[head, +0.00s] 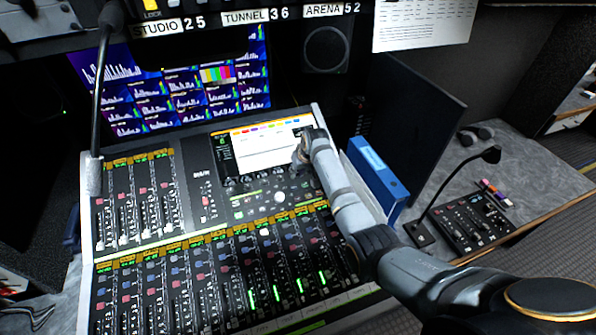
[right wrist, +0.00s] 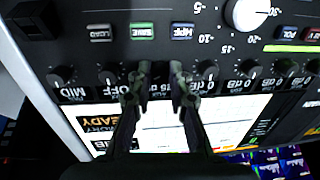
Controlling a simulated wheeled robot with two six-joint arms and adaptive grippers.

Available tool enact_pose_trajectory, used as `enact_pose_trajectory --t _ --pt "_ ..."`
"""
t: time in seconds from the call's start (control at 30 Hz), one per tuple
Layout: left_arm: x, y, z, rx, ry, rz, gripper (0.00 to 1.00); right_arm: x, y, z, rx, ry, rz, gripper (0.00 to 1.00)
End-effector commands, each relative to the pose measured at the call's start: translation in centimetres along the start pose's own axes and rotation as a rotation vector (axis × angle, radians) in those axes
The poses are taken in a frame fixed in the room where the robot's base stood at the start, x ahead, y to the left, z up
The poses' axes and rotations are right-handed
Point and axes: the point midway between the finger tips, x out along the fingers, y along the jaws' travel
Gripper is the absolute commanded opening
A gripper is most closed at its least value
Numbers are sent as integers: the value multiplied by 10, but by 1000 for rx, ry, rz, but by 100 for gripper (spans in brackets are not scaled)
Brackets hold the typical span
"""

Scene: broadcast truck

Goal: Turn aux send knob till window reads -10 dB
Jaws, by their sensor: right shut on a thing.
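The mixing console (head: 88,230) fills the middle of the head view, with a lit screen (head: 262,150) near its top right. My right gripper (head: 300,160) reaches the lower right of that screen. In the right wrist view, which is upside down, its fingers (right wrist: 158,85) stand on either side of a small dark knob (right wrist: 159,72), taken as the aux send knob, in a row of similar knobs. The fingers are shut on it. The small window by this knob is partly hidden; "dB" shows, but I cannot read the figure surely. My left gripper is out of view.
A large white knob (right wrist: 247,12) with a printed scale and several lit buttons (right wrist: 142,31) lie close to the gripped knob. Neighbouring knobs (right wrist: 209,70) sit close beside the fingers. A gooseneck microphone (head: 97,110) stands at the left; a blue binder (head: 376,178) stands right of the console.

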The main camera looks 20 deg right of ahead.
Motion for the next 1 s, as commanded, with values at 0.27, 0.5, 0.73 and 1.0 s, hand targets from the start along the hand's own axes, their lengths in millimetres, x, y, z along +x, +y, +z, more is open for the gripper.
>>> enact_pose_trajectory --t 0.27,0.5,0.73,1.0 --pt "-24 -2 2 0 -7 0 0 -5 0 -1 202 18 -1 0" --pt "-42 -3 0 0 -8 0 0 -4 -1 -1 429 40 -4 0" --pt "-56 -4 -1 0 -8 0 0 -3 -1 0 636 59 -5 0" --pt "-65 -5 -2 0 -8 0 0 -2 -1 0 828 78 -7 0"
